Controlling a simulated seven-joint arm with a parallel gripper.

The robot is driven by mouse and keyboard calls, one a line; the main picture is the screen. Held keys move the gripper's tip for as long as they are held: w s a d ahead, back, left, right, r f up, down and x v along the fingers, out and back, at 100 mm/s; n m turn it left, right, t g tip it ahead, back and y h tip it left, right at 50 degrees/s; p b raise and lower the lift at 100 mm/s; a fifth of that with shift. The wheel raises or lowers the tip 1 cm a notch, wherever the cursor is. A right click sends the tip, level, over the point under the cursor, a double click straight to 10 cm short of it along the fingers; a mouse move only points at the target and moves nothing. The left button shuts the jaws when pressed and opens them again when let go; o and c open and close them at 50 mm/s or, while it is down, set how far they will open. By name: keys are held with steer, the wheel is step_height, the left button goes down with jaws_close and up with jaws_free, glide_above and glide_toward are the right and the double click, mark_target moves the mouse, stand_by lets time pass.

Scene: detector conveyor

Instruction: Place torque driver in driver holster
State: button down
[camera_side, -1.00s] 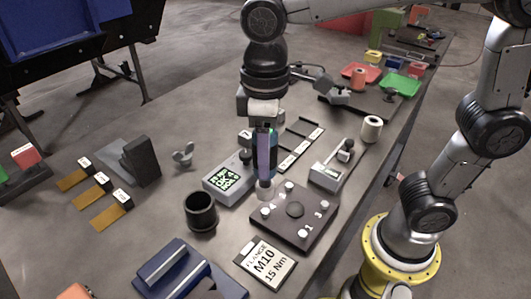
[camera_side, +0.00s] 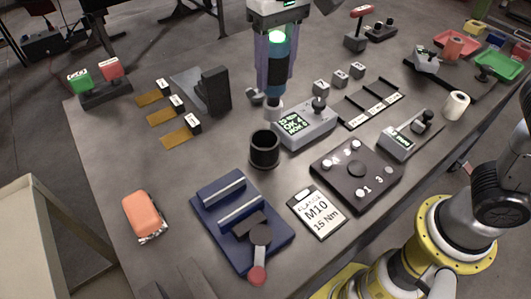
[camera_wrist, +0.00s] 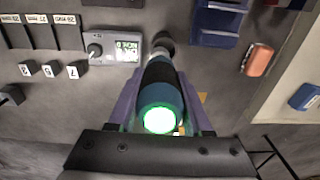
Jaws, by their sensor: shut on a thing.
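The torque driver (camera_side: 277,78), teal and black with a lit green end, hangs about upright in my gripper (camera_side: 275,70). The gripper is shut on it, with a purple finger on each side of its body. In the wrist view the driver (camera_wrist: 160,92) points away between the fingers. The black round open-topped cup (camera_side: 264,152), seemingly the driver holster, stands on the table. In the side view the driver's pale lower tip appears just above and behind the cup's rim. Whether it is directly over the opening cannot be told. In the wrist view the driver largely hides the cup.
A grey controller box (camera_side: 305,125) with a lit screen and knob stands right of the cup. A dark flange plate (camera_side: 355,172) with pale bolts, an M10 card (camera_side: 317,212) and a blue fixture (camera_side: 240,220) lie in front. A grey angled stand (camera_side: 215,90) is behind left.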

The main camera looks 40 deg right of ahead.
mark_target(264, 112)
steer(key=shift+w+a+f, duration=0.2)
steer(key=shift+w+a, duration=0.2)
steer(key=shift+w, duration=0.05)
steer(key=shift+w+a+f, duration=0.1)
steer(key=shift+a+f, duration=0.05)
steer(key=shift+f, duration=0.15)
step_height(264, 112, down, 10)
steer(key=shift+a+f, duration=0.1)
steer(key=shift+f, duration=0.05)
steer(key=shift+f, duration=0.15)
steer(key=shift+c, duration=1.6)
jaws_free()
steer(key=shift+f, duration=0.1)
step_height(264, 112, up, 11)
steer(key=shift+r, duration=0.7)
